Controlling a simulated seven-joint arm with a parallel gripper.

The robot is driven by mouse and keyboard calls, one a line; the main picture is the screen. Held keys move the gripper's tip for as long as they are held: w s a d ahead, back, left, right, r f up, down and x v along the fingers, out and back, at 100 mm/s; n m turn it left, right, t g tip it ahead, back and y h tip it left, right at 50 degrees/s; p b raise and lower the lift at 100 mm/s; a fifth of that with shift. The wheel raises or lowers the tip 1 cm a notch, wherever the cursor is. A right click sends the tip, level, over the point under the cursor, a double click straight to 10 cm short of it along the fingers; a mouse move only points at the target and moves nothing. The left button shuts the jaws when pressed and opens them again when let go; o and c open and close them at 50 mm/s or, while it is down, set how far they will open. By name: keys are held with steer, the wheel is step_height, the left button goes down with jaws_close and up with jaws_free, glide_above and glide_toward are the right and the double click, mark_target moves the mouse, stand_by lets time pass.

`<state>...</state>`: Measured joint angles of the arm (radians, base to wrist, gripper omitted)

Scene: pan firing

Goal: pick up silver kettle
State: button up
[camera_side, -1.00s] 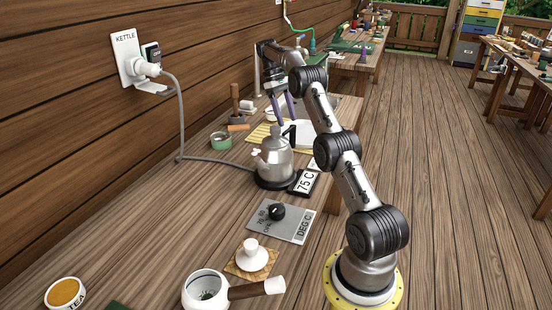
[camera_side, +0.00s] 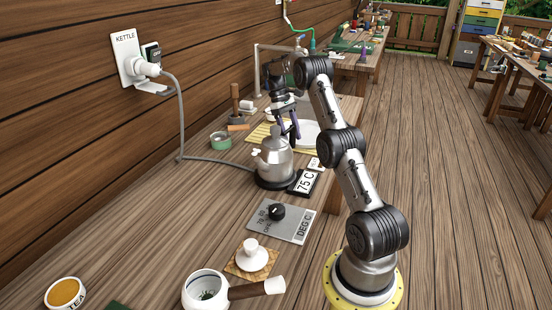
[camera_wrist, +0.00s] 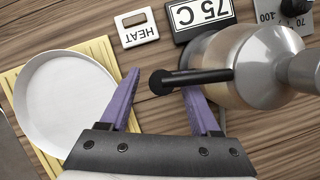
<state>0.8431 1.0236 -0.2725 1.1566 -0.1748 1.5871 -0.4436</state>
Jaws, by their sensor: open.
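The silver kettle (camera_side: 274,160) stands upright on its dark round base (camera_side: 276,178) on the wooden bench. In the wrist view the kettle (camera_wrist: 258,75) is at the right, with its black handle (camera_wrist: 195,77) reaching left. My gripper (camera_side: 289,134) is just behind the kettle in the side view, pointing down. In the wrist view the purple fingers of my gripper (camera_wrist: 160,95) are spread apart, with the rounded end of the handle between or just above their tips. I cannot tell the exact height, and nothing is gripped.
A white round dish (camera_wrist: 68,103) lies on a yellow slatted mat (camera_wrist: 100,48) beside the fingers. A 75 C display (camera_side: 305,181) and a HEAT tag (camera_wrist: 138,28) are near the kettle. A grey cord (camera_side: 182,120) runs from the wall plug toward the kettle base.

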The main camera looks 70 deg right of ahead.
jaws_close()
stand_by(1.4)
